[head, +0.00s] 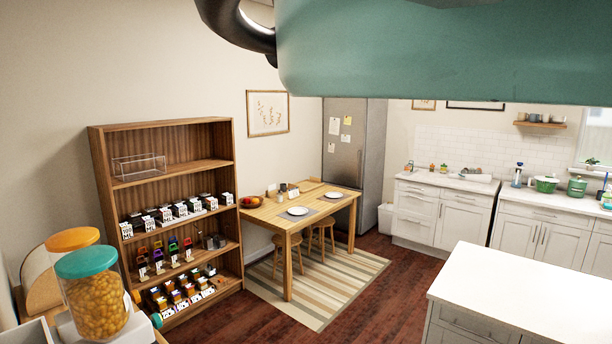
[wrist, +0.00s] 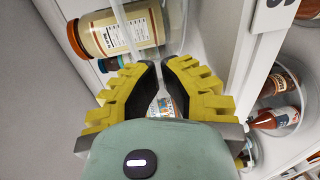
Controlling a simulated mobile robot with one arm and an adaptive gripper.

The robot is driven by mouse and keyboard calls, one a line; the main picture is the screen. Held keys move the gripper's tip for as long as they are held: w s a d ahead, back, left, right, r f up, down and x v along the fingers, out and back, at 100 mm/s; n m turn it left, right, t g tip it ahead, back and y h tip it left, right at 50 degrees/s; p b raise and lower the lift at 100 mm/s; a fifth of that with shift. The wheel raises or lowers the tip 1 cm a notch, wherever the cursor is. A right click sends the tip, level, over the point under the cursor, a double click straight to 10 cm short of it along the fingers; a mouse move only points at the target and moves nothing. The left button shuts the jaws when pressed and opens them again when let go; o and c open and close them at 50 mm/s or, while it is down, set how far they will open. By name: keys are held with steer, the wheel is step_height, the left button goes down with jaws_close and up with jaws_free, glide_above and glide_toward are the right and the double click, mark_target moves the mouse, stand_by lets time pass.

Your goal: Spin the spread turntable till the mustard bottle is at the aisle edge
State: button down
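In the wrist view, my gripper (wrist: 161,66) shows from behind, with yellow ribbed fingers and black pads. The fingertips lean close together with a narrow gap, and I see nothing held between them. A jar with cream contents and an orange lid (wrist: 120,33) lies across the picture at the upper left, beyond the left finger. A clear curved rim (wrist: 126,24) passes in front of it. A round clear turntable (wrist: 290,84) with red-brown bottles (wrist: 276,117) shows at the right. I cannot tell which turntable is the spread one. No mustard bottle can be made out.
A white shelf edge (wrist: 240,62) runs between the jar and the right-hand turntable. The head view shows a brown shelf unit (head: 165,128), a dining table (head: 330,199), a white island (head: 535,290) and open floor. My teal arm blocks its top.

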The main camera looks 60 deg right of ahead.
steer(key=shift+w+d+p, duration=0.6)
steer(key=shift+w+d, duration=0.3)
steer(key=shift+w, duration=0.3)
steer(key=shift+s+d+p, duration=0.75)
steer(key=shift+d+p, duration=0.05)
steer(key=shift+d, duration=0.2)
steer(key=shift+s+d+p, duration=0.2)
steer(key=shift+d+p, duration=0.25)
steer(key=shift+d, duration=0.05)
steer(key=shift+s+d+p, duration=0.15)
steer(key=shift+d+p, duration=0.25)
steer(key=shift+d, duration=0.2)
steer(key=shift+d+p, duration=0.7)
steer(key=shift+d, duration=0.4)
